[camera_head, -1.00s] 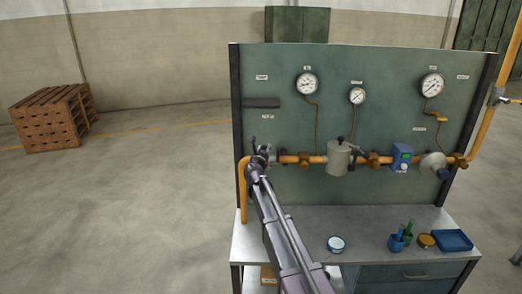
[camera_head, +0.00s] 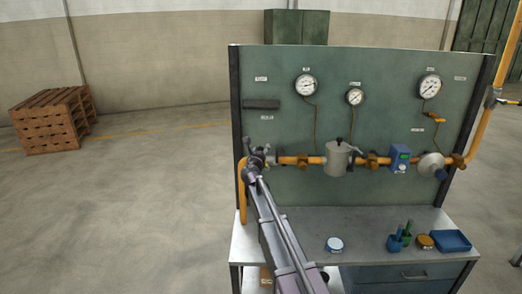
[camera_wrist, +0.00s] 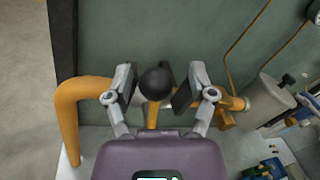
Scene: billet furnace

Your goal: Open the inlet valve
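The inlet valve sits at the left end of the orange pipe (camera_head: 290,160) on the green panel. In the head view my gripper (camera_head: 257,154) is in front of it and hides most of it. In the wrist view a round black knob (camera_wrist: 157,81) lies between the two fingers of my gripper (camera_wrist: 155,88), with a yellow-orange part (camera_wrist: 153,116) below it. The fingers are apart, one on each side of the knob, with narrow gaps. I see no clear grip on it.
Right along the pipe are a grey canister (camera_head: 339,158), a blue device (camera_head: 400,158) and a round flange (camera_head: 431,165). Gauges (camera_head: 306,85) hang above. The bench (camera_head: 300,222) below holds a tin (camera_head: 334,245), bottles and a blue tray (camera_head: 452,241).

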